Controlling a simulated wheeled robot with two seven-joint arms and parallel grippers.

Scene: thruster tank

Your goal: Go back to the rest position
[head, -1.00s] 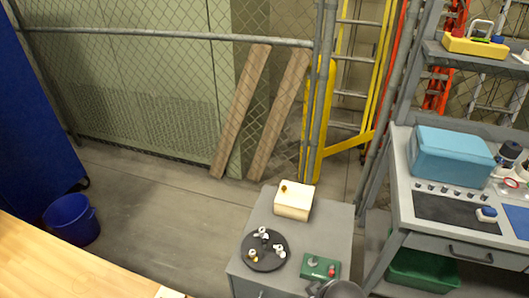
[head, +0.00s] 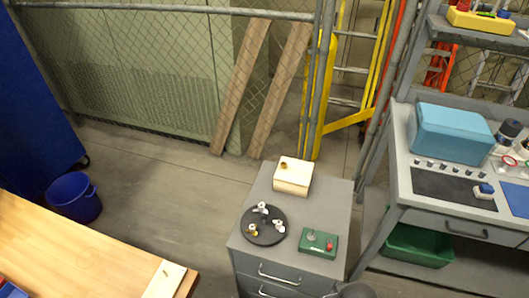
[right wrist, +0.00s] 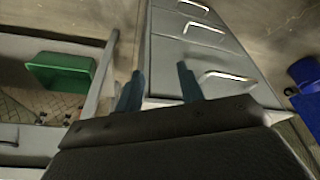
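My right gripper (right wrist: 160,72) shows in the right wrist view, with its two dark blue-grey fingers apart and nothing visible between them. It is over the front side of the grey drawer cabinet (right wrist: 180,60), whose silver handles show beyond the fingers. In the head view, a small dark rounded part, probably of my right arm, shows at the bottom edge in front of the cabinet. My left gripper is not in view.
On the cabinet (head: 335,195) are a cream box (head: 293,177), a black round plate (head: 264,238) with small fittings and a green control box (head: 318,242). A wooden table (head: 90,255) is at lower left, a workbench (head: 402,165) at right.

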